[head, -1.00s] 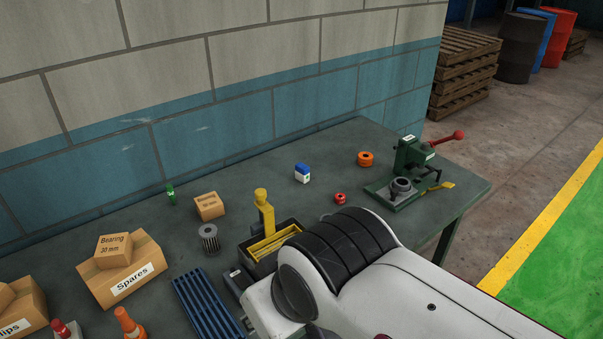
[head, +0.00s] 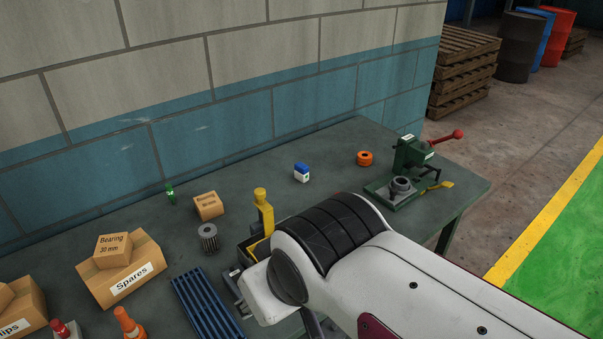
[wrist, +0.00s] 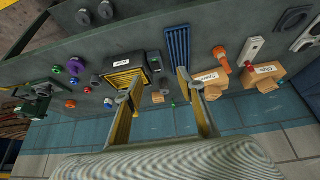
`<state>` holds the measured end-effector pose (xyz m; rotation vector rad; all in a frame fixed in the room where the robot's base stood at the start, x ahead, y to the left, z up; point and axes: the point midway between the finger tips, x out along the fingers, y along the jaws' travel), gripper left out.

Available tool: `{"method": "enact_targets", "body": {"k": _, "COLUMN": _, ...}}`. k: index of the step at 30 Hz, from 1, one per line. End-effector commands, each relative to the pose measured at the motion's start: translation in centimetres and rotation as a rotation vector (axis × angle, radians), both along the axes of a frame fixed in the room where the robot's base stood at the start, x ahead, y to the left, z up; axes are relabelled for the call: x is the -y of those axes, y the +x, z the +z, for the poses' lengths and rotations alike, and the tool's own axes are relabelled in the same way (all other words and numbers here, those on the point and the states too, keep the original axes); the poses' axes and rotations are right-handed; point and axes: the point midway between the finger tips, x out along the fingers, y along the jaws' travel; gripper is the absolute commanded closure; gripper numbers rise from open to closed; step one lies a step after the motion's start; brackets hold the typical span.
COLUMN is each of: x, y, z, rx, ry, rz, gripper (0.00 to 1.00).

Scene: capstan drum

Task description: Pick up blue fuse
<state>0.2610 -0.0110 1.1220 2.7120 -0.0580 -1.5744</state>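A small round blue piece (wrist: 73,82), which looks like the blue fuse, lies on the grey bench (wrist: 205,45) left of the open bin in the wrist view. A green piece (wrist: 57,70) and a red piece (wrist: 88,90) lie near it. In the head view my arm hides that area. A separate blue-and-white block (head: 302,173) stands farther back, clear of the arm. My gripper (wrist: 153,88) is open and empty, its two fingers spread above the bench, with the blue piece well left of them. The gripper's fingers are hidden in the head view.
A dark bin with yellow contents (wrist: 125,77) and a blue slotted rack (wrist: 178,48) lie below the fingers. Cardboard boxes (head: 120,268) stand at the left in the head view. A green press (head: 411,158) stands at the right end. The wall runs along the back edge.

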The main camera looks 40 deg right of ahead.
Motion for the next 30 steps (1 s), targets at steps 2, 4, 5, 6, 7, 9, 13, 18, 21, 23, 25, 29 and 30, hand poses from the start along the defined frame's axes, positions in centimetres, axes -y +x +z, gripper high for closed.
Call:
{"method": "enact_targets", "body": {"k": 2, "x": 0.9, "y": 1.4, "z": 0.6, "rx": 0.017, "ry": -0.017, "rz": -0.024, "gripper": 0.61}}
{"method": "enact_targets", "body": {"k": 4, "x": 1.9, "y": 2.8, "z": 1.2, "rx": 0.039, "ry": -0.035, "rz": -0.046, "gripper": 0.61}}
{"method": "enact_targets", "body": {"k": 5, "x": 2.4, "y": 3.5, "z": 1.5, "rx": 0.049, "ry": -0.045, "rz": -0.056, "gripper": 0.61}}
{"method": "enact_targets", "body": {"k": 6, "x": 3.1, "y": 4.5, "z": 1.9, "rx": 0.064, "ry": -0.056, "rz": -0.071, "gripper": 0.61}}
{"method": "enact_targets", "body": {"k": 7, "x": 3.6, "y": 5.2, "z": 2.2, "rx": 0.076, "ry": -0.066, "rz": -0.081, "gripper": 0.61}}
{"method": "enact_targets", "body": {"k": 9, "x": 4.9, "y": 7.0, "z": 3.0, "rx": 0.103, "ry": -0.089, "rz": -0.104, "gripper": 0.61}}
{"method": "enact_targets", "body": {"k": 13, "x": 7.2, "y": 10.2, "z": 4.3, "rx": 0.153, "ry": -0.128, "rz": -0.141, "gripper": 0.61}}
{"method": "enact_targets", "body": {"k": 18, "x": 10.3, "y": 14.2, "z": 5.8, "rx": 0.217, "ry": -0.176, "rz": -0.177, "gripper": 0.61}}
{"method": "enact_targets", "body": {"k": 21, "x": 12.2, "y": 16.6, "z": 6.6, "rx": 0.255, "ry": -0.204, "rz": -0.193, "gripper": 0.61}}
{"method": "enact_targets", "body": {"k": 23, "x": 13.3, "y": 17.9, "z": 7.0, "rx": 0.276, "ry": -0.218, "rz": -0.202, "gripper": 0.61}}
{"method": "enact_targets", "body": {"k": 25, "x": 14.5, "y": 19.5, "z": 7.5, "rx": 0.301, "ry": -0.235, "rz": -0.208, "gripper": 0.61}}
{"method": "enact_targets", "body": {"k": 29, "x": 16.9, "y": 22.3, "z": 8.1, "rx": 0.346, "ry": -0.263, "rz": -0.217, "gripper": 0.61}}
{"method": "enact_targets", "body": {"k": 30, "x": 17.6, "y": 23.2, "z": 8.3, "rx": 0.359, "ry": -0.270, "rz": -0.218, "gripper": 0.61}}
